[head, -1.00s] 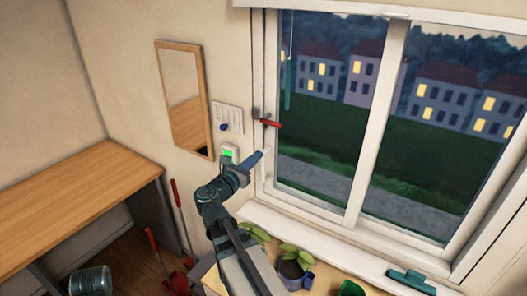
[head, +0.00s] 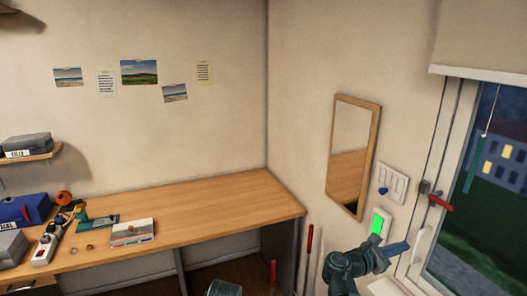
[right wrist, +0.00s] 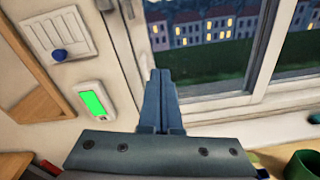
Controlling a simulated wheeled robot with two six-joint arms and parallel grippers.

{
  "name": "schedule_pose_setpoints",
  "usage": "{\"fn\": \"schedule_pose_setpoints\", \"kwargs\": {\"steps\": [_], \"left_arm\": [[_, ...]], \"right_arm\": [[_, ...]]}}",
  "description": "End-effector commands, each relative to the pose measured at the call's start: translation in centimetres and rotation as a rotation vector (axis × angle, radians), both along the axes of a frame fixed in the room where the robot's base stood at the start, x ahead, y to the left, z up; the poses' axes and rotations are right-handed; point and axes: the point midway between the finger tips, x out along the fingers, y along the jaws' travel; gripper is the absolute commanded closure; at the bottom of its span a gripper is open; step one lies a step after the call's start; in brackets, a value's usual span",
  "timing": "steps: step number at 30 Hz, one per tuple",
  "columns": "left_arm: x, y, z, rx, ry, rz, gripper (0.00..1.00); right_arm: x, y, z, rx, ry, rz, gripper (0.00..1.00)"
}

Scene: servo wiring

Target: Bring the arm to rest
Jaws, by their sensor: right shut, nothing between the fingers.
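My right gripper (head: 396,247) is at the lower right of the head view, in front of the wall beside the window frame. In the right wrist view its two blue fingers (right wrist: 161,88) lie together, shut, with nothing between them. It is just right of a white wall device with a lit green screen (head: 378,226), which also shows in the right wrist view (right wrist: 92,101). I cannot tell whether the gripper touches anything. My left gripper is not in view.
A wooden workbench (head: 230,197) runs along the left wall, with a power strip (head: 46,245) and a book (head: 126,232) on it. A framed mirror (head: 353,150), a switch panel (head: 391,184) and a red-handled window lever (head: 440,203) are near my right arm. A green pot (right wrist: 303,164) is low right.

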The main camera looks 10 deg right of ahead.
Motion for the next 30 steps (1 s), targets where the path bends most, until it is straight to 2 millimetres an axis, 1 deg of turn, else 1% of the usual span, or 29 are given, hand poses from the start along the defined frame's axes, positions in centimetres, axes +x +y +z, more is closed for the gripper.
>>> {"fn": "schedule_pose_setpoints", "kwargs": {"steps": [1,2,3,5,6,8,9,11,12,14,15,18,21,22,25,27,30], "left_arm": [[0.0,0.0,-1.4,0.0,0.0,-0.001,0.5],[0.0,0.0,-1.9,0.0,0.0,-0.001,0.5],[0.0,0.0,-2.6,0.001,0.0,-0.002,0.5],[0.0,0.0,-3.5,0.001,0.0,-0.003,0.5],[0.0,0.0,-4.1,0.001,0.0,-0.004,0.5],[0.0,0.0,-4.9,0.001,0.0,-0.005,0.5],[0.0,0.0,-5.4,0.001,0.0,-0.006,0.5],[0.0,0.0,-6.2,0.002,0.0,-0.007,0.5],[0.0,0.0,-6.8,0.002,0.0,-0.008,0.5],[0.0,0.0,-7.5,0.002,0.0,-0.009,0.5],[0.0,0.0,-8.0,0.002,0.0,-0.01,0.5],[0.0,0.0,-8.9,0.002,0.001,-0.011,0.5],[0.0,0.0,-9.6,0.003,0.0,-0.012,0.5],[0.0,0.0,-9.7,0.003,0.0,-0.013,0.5],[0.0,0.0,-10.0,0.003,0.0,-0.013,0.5],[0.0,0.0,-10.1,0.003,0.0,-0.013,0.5],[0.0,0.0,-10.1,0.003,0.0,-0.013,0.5]], "right_arm": [[0.0,1.8,-3.1,0.103,-0.079,-0.001,1.0],[0.0,2.9,-4.8,0.177,-0.133,-0.009,1.0],[-0.1,4.6,-7.2,0.281,-0.206,-0.027,1.0],[-0.3,7.4,-10.6,0.437,-0.305,-0.068,1.0],[-0.6,9.4,-12.8,0.538,-0.363,-0.103,1.0],[-1.1,12.5,-15.9,0.68,-0.437,-0.164,1.0],[-1.5,14.6,-17.8,0.77,-0.479,-0.212,1.0],[-2.4,17.9,-20.5,0.898,-0.528,-0.293,1.0],[-3.0,20.2,-22.2,0.976,-0.554,-0.354,1.0],[-4.2,23.6,-24.4,1.081,-0.581,-0.449,1.0],[-5.0,25.7,-25.7,1.141,-0.593,-0.515,1.0],[-7.2,30.6,-28.1,1.258,-0.601,-0.675,1.0],[-9.1,34.3,-29.5,1.327,-0.593,-0.811,1.0],[-9.6,35.1,-29.8,1.341,-0.589,-0.843,1.0],[-10.8,37.2,-30.3,1.37,-0.576,-0.925,1.0],[-11.3,38.0,-30.4,1.379,-0.573,-0.957,1.0],[-11.5,38.3,-30.4,1.382,-0.57,-0.974,1.0]]}}
